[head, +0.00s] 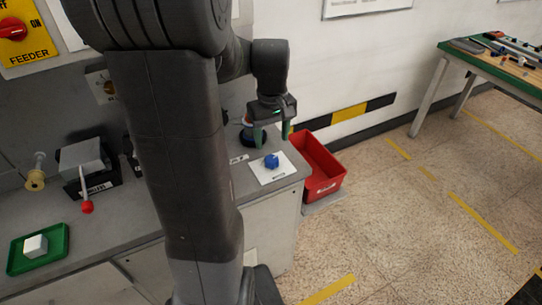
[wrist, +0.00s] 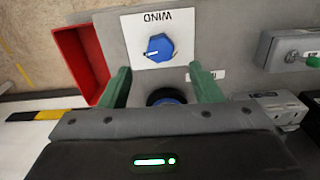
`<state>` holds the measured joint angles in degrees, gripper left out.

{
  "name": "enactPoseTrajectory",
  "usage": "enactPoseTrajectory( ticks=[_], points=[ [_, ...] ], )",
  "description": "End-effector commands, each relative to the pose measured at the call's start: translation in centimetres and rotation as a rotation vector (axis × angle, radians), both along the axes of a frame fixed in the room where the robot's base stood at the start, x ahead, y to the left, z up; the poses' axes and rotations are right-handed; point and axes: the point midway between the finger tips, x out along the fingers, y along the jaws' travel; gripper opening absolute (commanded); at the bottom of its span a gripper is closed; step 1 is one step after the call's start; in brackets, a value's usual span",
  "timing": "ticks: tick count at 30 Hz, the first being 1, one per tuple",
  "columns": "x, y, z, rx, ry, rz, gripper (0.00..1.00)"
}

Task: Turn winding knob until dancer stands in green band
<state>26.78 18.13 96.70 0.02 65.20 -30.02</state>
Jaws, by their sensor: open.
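The blue winding knob (head: 271,161) sits on a white plate (head: 262,177) near the right end of the grey counter. In the wrist view the knob (wrist: 159,47) shows a pale pointer line, and its plate (wrist: 133,27) reads WIND. My gripper (head: 272,135) is open and empty above the counter, just behind the knob in the head view. In the wrist view its two green fingers (wrist: 160,70) stand wide apart, and the knob lies ahead between their lines, apart from both. I cannot make out the dancer or a green band in either view.
A dark round part with a blue centre (wrist: 166,97) lies under my gripper. A red bin (head: 318,165) stands beside the counter's right end. A green tray (head: 20,262) holds a white block.

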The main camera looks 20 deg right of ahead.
Motion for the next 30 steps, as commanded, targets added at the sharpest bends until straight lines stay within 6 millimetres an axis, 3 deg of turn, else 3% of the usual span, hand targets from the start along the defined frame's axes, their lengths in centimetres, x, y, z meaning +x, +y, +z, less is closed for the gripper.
enactPoseTrajectory(
  ticks=[3,10,15,24,30],
  points=[
    [-0.1,0.1,-2.8,0.003,0.005,0.0,0.57],
    [0.0,0.0,-6.5,0.001,0.001,0.0,0.57],
    [0.0,0.0,-7.7,0.0,0.0,0.0,0.57],
    [0.0,0.0,-7.9,0.0,-0.001,0.0,0.57],
    [0.0,0.0,-7.9,0.0,-0.001,0.0,0.2]
  ],
)
